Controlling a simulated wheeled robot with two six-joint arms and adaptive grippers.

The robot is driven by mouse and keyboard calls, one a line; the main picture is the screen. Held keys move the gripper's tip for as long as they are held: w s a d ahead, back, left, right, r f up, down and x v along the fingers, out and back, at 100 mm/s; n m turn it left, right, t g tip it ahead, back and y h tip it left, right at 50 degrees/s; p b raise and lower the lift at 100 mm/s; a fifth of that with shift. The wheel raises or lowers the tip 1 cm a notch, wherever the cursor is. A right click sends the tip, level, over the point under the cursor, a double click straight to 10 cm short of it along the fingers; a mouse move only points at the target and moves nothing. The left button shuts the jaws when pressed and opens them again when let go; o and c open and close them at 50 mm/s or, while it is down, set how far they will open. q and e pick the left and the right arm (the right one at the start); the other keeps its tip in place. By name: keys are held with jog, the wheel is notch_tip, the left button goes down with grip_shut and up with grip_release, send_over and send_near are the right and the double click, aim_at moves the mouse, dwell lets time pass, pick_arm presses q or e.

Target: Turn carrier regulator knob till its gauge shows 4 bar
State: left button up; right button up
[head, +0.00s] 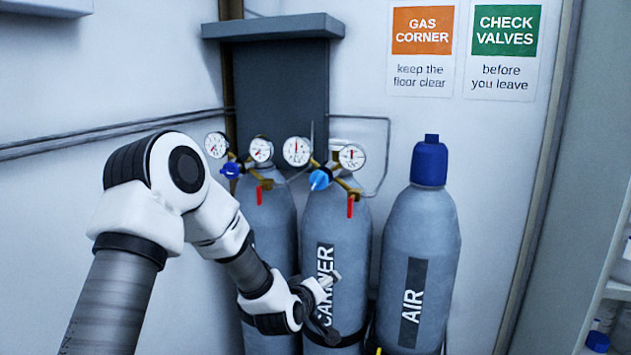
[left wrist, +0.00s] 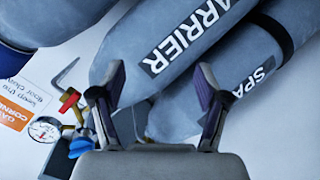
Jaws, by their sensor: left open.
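The carrier cylinder (head: 340,228) stands in the middle, labelled CARRIER. Its regulator has a bright blue knob (head: 319,180) and two round gauges, left (head: 296,151) and right (head: 351,157). The gauge scales are too small to read. My left gripper (head: 328,305) is in front of the cylinder's lower part, well below the knob, and holds nothing. In the left wrist view its two fingers (left wrist: 160,80) are spread apart, with the CARRIER label (left wrist: 187,35) beyond them. The blue knob (left wrist: 82,143) and one gauge (left wrist: 45,129) show at lower left there. My right gripper is not in view.
Left of the carrier stands another cylinder (head: 268,210) with a dark blue knob (head: 231,170), two gauges and a red lever. A capped AIR cylinder (head: 434,235) stands to the right. Red lever (head: 350,206) hangs below the carrier regulator. Thin pipes run along the wall.

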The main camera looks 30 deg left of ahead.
pick_arm(q)
jog(key=w+a+r+n+t+y, duration=0.1)
jog(key=a+r+t, duration=0.15)
jog(key=r, duration=0.95)
jog(key=n+t, duration=0.1)
jog(key=n, duration=0.1)
send_near(316, 183)
jog(key=w, duration=0.1)
jog(key=shift+y, duration=0.4)
jog(key=p+x, duration=0.3)
jog(key=x, duration=0.5)
jog(key=shift+w+p, duration=0.1)
jog(key=shift+p, duration=0.25)
jog(key=shift+w, duration=0.15)
jog(key=shift+m, duration=0.3)
jog(key=c, duration=1.2)
